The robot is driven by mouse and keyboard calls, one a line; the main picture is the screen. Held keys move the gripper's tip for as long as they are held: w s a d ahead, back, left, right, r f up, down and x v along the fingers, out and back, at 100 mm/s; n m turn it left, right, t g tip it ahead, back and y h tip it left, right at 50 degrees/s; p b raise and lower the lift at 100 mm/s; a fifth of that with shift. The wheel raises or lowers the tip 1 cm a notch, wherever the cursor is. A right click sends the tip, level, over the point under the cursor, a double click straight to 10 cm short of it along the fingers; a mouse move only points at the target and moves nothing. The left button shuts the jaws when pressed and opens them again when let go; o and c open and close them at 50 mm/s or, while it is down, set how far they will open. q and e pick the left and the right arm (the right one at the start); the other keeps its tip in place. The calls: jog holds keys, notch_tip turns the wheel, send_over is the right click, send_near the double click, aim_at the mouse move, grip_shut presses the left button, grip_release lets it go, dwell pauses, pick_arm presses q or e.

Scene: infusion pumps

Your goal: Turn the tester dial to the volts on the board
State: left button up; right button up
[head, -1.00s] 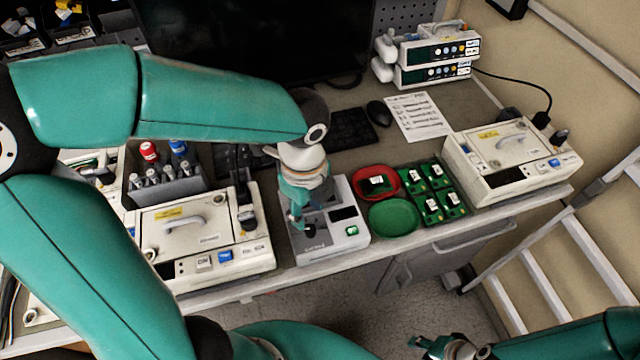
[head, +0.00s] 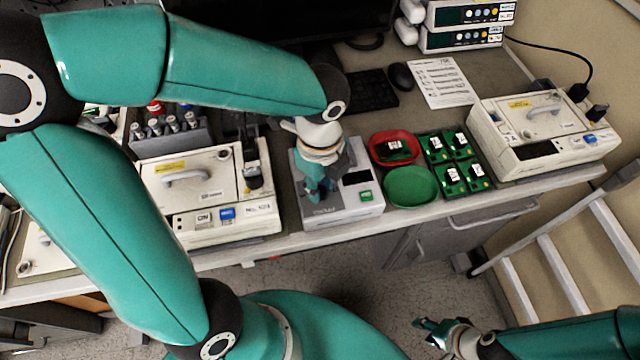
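The tester (head: 345,214) is a pale box with a grey top, a dark display and a lit green button, near the table's front edge. My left gripper (head: 318,192) points down over the left part of its top. Its fingers cover the dial, and I cannot tell whether they touch it or how far apart they are. A green board (head: 394,148) with a white label lies in the red dish (head: 412,157); the label is too small to read. My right gripper (head: 430,333) hangs low in front of the table, away from the tester; its finger gap is unclear.
A green dish (head: 411,187) is empty. Several labelled boards lie on a dark tray (head: 470,192) to its right. Pale lidded units stand left (head: 200,192) and right (head: 545,135) of the tester. A printed sheet (head: 441,83) and a mouse (head: 401,76) lie behind.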

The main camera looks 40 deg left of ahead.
pick_arm(q)
jog(key=shift+w+r+m+p, duration=0.1)
jog(key=shift+r+m+p, duration=0.15)
jog(key=shift+m+p, duration=0.6)
grip_shut()
jog(key=m+p, duration=0.1)
jog(key=m, duration=0.5)
jog(key=shift+p, duration=0.4)
jog(key=o, duration=0.8)
grip_release()
jog(key=shift+f, duration=0.1)
notch_tip(320, 180, up, 6)
jog(key=p, duration=0.5)
jog(key=shift+f, duration=0.1)
jog(key=shift+r+p, duration=0.4)
jog(key=shift+r, duration=0.15)
